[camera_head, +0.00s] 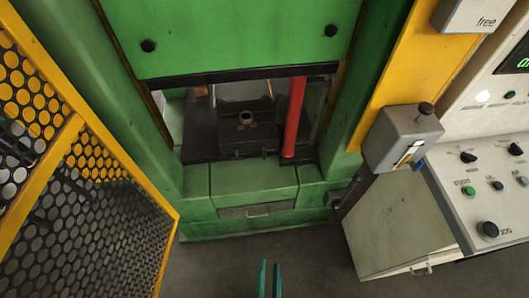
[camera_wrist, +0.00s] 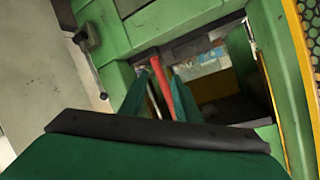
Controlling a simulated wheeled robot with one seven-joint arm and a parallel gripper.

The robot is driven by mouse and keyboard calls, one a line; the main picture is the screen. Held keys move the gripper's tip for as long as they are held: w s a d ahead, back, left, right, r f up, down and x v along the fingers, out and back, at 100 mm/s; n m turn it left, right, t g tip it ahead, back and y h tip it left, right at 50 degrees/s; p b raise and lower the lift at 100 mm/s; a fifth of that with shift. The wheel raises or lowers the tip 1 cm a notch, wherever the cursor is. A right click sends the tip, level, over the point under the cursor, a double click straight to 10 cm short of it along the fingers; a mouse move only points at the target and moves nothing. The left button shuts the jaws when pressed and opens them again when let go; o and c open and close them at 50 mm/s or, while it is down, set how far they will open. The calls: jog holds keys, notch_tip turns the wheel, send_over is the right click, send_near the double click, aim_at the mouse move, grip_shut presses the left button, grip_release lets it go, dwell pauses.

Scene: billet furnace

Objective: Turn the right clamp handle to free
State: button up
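I cannot tell for sure which part is the right clamp handle. The word "free" is on a grey box (camera_head: 484,17) cut off at the top right of the head view. A small dark lever (camera_head: 337,199) sits low on the press's right side; what looks like the same lever is at upper left in the wrist view (camera_wrist: 86,40). My gripper (camera_head: 270,279) is at the bottom of the head view, its teal fingers slightly apart and empty. The fingers also show in the wrist view (camera_wrist: 160,98).
The green press (camera_head: 230,35) has a dark opening with a red bar (camera_head: 293,118). A yellow mesh guard (camera_head: 110,215) stands left. A control panel (camera_head: 465,190) and pale cabinet (camera_head: 395,235) stand right. Grey floor (camera_head: 310,262) lies open in front of the press.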

jog(key=w+f+m+g+y, duration=0.1)
jog(key=w+f+m, duration=0.8)
jog(key=f, duration=0.2)
jog(key=m+t+y, duration=0.4)
jog(key=m+y, duration=0.2)
jog(key=m, duration=1)
send_near(265, 153)
jog(key=x, duration=1)
jog(key=shift+w+a+r, duration=0.15)
jog(key=shift+w, duration=0.15)
grip_shut()
